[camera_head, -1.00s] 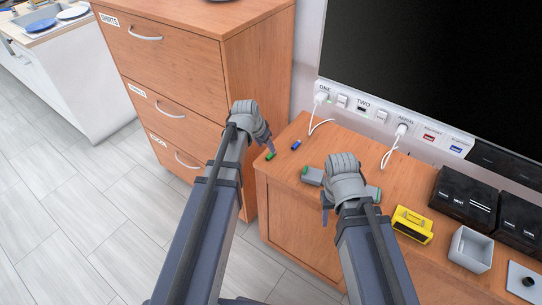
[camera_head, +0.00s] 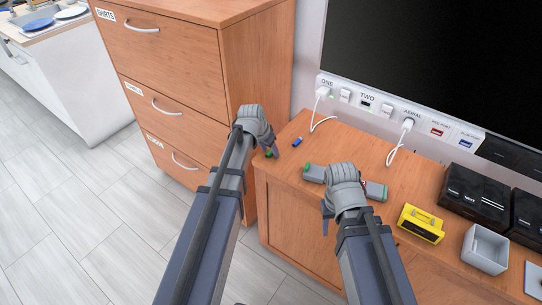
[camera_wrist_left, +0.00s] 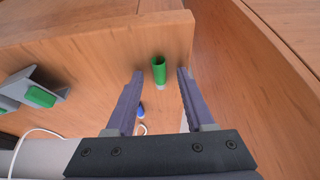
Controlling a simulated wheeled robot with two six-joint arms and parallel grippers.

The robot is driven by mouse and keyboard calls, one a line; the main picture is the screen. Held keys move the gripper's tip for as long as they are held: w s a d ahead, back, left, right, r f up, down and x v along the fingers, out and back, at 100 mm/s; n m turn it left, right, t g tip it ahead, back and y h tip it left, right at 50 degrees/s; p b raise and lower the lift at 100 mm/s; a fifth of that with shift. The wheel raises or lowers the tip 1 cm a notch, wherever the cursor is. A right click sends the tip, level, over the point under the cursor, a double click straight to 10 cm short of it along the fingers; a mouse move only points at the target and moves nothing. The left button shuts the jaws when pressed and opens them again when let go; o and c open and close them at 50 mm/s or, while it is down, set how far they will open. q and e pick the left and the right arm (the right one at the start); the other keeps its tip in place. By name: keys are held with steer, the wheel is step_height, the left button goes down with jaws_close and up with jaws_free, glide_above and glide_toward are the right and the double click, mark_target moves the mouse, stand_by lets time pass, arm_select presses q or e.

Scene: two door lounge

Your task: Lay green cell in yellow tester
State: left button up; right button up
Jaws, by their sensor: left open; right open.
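The green cell (camera_head: 268,155) lies at the left end of the wooden cabinet top, near its edge. My left gripper (camera_head: 273,150) is open just over it, partly hiding it in the head view. In the left wrist view the green cell (camera_wrist_left: 158,70) shows between the two open fingers; I cannot tell whether they touch it. The yellow tester (camera_head: 421,224) sits further right on the same top, with a dark slot in its face. My right gripper (camera_head: 327,218) is open and empty, in front of a grey device with green ends (camera_head: 375,190), partly hiding it.
A blue cell (camera_head: 297,141) lies just behind the green one. White cables hang from wall sockets onto the top. Black boxes (camera_head: 468,195) and a grey open bin (camera_head: 485,249) stand right of the tester. A tall drawer cabinet (camera_head: 180,70) stands close on the left.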

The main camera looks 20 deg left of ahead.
mark_target(269, 153)
arm_select(q)
jaws_close()
stand_by(0.3)
steer(key=shift+r, duration=0.15)
stand_by(0.3)
step_height(269, 153, up, 10)
steer(key=p, duration=1)
